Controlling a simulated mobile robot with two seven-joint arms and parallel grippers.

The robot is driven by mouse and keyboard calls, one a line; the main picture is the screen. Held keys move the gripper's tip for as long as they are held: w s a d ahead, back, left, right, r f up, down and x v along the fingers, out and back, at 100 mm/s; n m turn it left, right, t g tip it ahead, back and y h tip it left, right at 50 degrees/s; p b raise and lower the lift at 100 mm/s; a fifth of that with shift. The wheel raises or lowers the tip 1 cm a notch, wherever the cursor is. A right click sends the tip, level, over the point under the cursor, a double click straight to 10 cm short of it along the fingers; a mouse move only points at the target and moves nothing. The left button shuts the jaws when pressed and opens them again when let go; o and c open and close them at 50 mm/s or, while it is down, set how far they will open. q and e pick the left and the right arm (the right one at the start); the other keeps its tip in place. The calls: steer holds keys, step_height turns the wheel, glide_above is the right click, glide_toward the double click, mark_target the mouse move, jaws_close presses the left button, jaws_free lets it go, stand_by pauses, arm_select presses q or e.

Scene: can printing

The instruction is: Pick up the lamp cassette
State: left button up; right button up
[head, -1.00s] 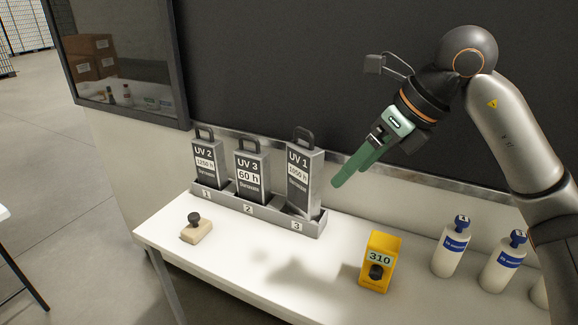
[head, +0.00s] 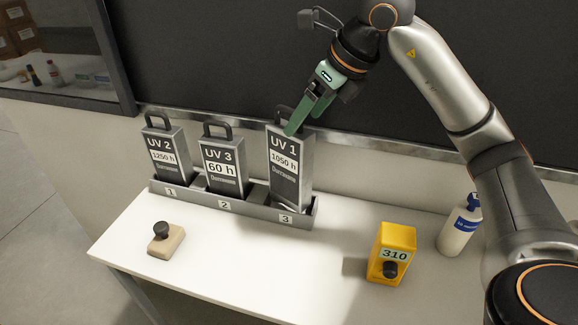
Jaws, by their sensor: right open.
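Three grey lamp cassettes with black top handles stand in a grey rack (head: 250,209) with slots marked 1, 2 and 3. UV 2 (head: 167,155), labelled 1250 h, is in slot 1. UV 3 (head: 223,165), labelled 60 h, is in slot 2. UV 1 (head: 288,172), labelled 1050 h, is in slot 3 and stands higher than the others. My right gripper (head: 301,119) has its green fingers at the top of UV 1, over its handle. The fingers partly hide the handle, and I cannot tell whether they touch it. My left gripper is out of view.
A yellow box marked 310 (head: 393,246) with a black knob and a white bottle with a blue cap (head: 461,227) stand on the right of the white table (head: 270,275). A beige block with a black knob (head: 166,240) is at front left. The middle front is clear. A dark panel rises behind.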

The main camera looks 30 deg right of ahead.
mark_target(290, 160)
steer(key=x, duration=0.6)
steer(key=shift+w+a+f, duration=0.15)
steer(key=shift+a, duration=0.25)
jaws_close()
stand_by(0.4)
stand_by(0.7)
